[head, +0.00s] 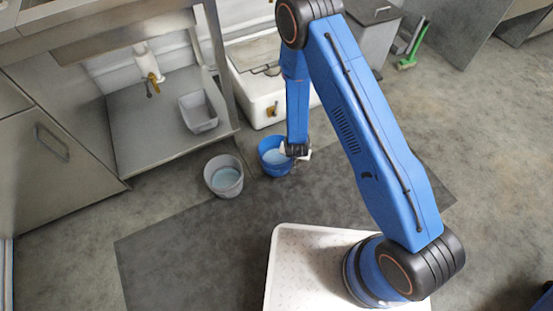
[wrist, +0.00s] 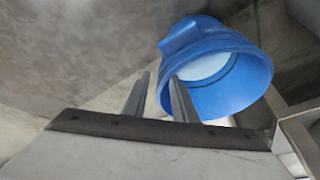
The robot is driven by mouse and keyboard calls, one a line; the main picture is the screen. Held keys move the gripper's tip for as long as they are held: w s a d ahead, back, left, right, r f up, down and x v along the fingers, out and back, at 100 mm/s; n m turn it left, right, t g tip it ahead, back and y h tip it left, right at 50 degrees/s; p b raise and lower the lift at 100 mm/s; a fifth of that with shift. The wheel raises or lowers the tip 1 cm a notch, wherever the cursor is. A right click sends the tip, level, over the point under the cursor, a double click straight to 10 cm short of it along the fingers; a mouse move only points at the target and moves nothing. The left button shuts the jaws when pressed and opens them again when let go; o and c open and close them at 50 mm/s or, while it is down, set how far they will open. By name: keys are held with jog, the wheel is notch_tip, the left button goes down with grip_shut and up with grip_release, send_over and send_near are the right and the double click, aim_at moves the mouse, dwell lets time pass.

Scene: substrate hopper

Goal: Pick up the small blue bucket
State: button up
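The small blue bucket (head: 267,146) stands on the floor near the white chest, with something pale blue inside it. My gripper (head: 302,153) is at the bucket's right side in the head view, partly covering its rim. In the wrist view the blue bucket (wrist: 240,88) shows tilted, its mouth and pale contents in sight. The two fingers of my gripper (wrist: 159,75) are apart. The right finger overlaps the bucket's left part and the left finger is clear of it. I cannot tell whether the bucket's wall lies between them or whether they touch it.
A grey bucket (head: 224,190) with pale blue contents stands just left of the blue one. A grey tub (head: 198,112) is on the low metal shelf (head: 150,150). The white chest (head: 255,100) stands behind. The dark mat (head: 190,245) in front is mostly clear.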

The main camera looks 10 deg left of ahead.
jog(key=shift+a+x, duration=0.15)
jog(key=shift+x, duration=1.05)
jog(key=shift+a+x, duration=0.15)
jog(key=shift+x, duration=1.05)
grip_shut()
